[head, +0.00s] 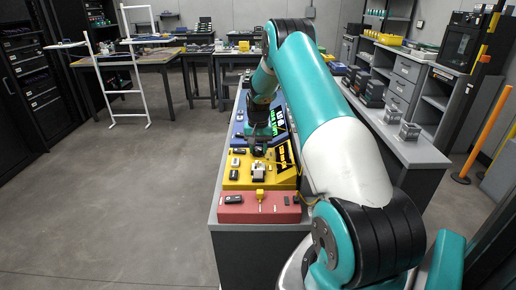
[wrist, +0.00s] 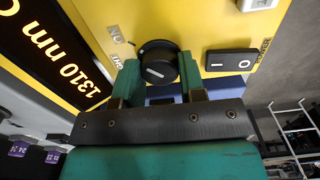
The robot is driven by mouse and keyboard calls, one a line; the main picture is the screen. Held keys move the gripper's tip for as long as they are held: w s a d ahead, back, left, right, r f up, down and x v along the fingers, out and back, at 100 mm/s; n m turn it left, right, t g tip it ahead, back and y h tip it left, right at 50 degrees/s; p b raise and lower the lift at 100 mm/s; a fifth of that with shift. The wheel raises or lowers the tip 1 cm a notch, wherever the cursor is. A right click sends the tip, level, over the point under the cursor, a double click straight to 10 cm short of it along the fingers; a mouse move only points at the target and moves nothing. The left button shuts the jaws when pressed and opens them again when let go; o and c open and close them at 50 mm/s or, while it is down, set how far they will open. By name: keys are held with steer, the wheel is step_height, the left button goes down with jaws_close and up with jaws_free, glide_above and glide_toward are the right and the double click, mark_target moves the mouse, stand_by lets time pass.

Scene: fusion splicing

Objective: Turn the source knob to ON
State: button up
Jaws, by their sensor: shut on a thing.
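The source knob (wrist: 158,65) is a round black dial on a yellow panel in the wrist view. Two small labels stand at its left, the upper one (wrist: 115,34) reading ON; the lower one is hard to read. My gripper (wrist: 160,78) has one teal finger on each side of the knob and is shut on it. A pale mark shows on the knob's face, but its exact pointing is unclear. In the head view my gripper (head: 258,128) is low over the far end of the yellow unit (head: 232,182), and the arm hides the knob.
A black rocker switch (wrist: 231,60) sits right of the knob, and a black display (wrist: 45,55) reading 1310 nm lies at the left. A red unit (head: 240,210) is nearer on the bench, and a blue unit (head: 237,128) lies beyond.

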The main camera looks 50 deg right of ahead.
mark_target(259, 149)
steer(key=shift+r, duration=0.1)
steer(key=o, duration=0.9)
step_height(259, 149, up, 17)
steer(key=shift+r+b, duration=0.2)
steer(key=shift+b, duration=0.5)
